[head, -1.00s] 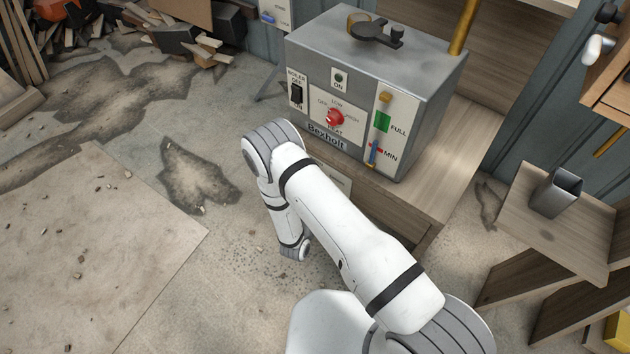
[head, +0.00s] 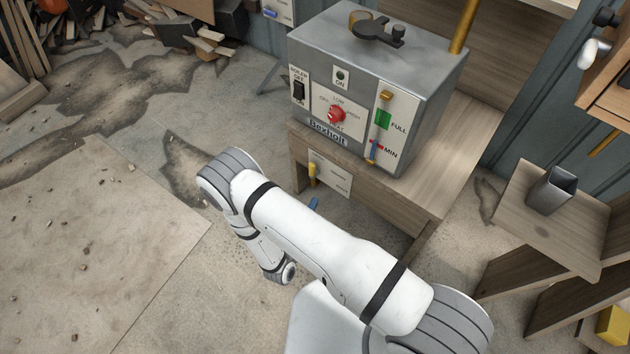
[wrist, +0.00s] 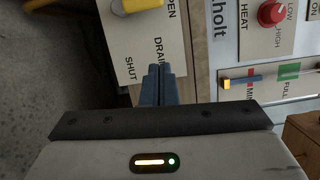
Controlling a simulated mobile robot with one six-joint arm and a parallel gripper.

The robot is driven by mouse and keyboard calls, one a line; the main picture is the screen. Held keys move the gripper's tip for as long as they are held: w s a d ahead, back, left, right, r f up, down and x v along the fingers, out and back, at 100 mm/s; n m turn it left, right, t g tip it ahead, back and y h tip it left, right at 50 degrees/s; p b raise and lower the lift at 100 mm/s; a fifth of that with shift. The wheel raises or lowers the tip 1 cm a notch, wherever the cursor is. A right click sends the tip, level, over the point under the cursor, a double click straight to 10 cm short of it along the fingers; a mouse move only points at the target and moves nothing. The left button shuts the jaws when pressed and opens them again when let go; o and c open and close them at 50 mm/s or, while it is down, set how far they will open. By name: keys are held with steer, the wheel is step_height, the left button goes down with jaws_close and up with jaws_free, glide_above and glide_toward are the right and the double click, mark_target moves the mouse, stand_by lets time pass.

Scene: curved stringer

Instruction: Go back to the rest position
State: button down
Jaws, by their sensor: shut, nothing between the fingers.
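My white arm reaches across the lower middle of the head view, bent at the elbow, in front of the grey Bexholt boiler (head: 375,85). My gripper shows in the wrist view (wrist: 160,75), its blue-grey fingers together with nothing between them. In the head view only a small blue fingertip part (head: 313,204) shows past my arm; the rest is hidden. Beyond the fingers in the wrist view is the drain plate (wrist: 140,50), marked OPEN and SHUT, with a yellow handle (wrist: 140,5). The fingers appear apart from the handle.
The boiler stands on a wooden bench (head: 450,155), with a red heat knob (head: 337,114) on its front. A metal cup (head: 554,190) stands on a wooden stand (head: 520,215) at right. Open concrete floor lies to the left, with a dusty board (head: 90,250) and scrap wood behind.

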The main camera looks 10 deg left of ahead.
steer(key=w+d+r+m+g+h+p, duration=0.1)
steer(key=d+r+m+g+h+p, duration=0.25)
steer(key=d+r+m+g, duration=0.6)
steer(key=d+r+m+h+p, duration=0.2)
steer(key=r+m+p, duration=0.3)
steer(key=r, duration=0.9)
steer(key=w+d+r+m+g+h+p, duration=0.1)
steer(key=d+r+m+g+h+p, duration=0.2)
steer(key=d+r+m+g, duration=0.5)
steer(key=s+d+r+m+t+y+p, duration=0.1)
steer(key=s+r+m+y+p, duration=0.3)
steer(key=r+m, duration=0.5)
steer(key=s+d+r+m+y+p, duration=0.1)
steer(key=s+r+m+y+p, duration=0.4)
steer(key=r+m, duration=0.4)
steer(key=s+d+r+m+t+y+p, duration=0.1)
steer(key=s+r+m+y+p, duration=0.4)
steer(key=r, duration=1.3)
steer(key=m+p, duration=0.1)
steer(key=m, duration=0.3)
steer(key=shift+s+t, duration=0.35)
steer(key=shift+s, duration=0.05)
